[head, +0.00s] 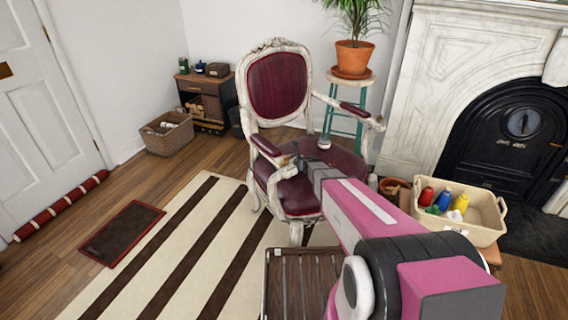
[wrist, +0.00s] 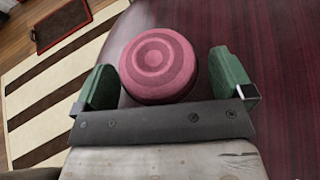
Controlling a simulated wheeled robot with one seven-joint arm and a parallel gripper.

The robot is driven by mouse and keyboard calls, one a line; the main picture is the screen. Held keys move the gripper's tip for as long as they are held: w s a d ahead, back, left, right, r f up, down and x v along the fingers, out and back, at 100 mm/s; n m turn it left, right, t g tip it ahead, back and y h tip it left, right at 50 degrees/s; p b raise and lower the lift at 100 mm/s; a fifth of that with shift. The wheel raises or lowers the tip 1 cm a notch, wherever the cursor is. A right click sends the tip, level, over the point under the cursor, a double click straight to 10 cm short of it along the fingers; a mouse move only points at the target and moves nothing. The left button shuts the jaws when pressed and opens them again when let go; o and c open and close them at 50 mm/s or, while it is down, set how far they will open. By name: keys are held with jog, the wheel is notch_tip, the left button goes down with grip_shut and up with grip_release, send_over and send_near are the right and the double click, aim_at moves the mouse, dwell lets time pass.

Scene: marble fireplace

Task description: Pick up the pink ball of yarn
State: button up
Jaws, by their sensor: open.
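The pink ball of yarn (wrist: 158,66) appears in the wrist view as a round, flat-topped pink form with darker concentric rings. It rests on the dark red chair seat (wrist: 268,95). My gripper (wrist: 164,78) is open, with one green finger on the left of the ball and one on the right. Gaps show between the ball and both fingers. In the head view my gripper (head: 297,158) is low over the seat of the carved white armchair (head: 277,85). I cannot make out the ball in that view; my gripper and arm probably cover it.
A small white item (head: 324,143) is at the back of the seat. The chair's armrests (head: 266,145) flank it. A stool with a potted plant (head: 353,57) stands behind right. A cream bin of bottles (head: 482,212) is at the right. The striped rug (head: 200,250) has free room.

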jog(key=c, duration=1)
jog(key=shift+c, duration=0.2)
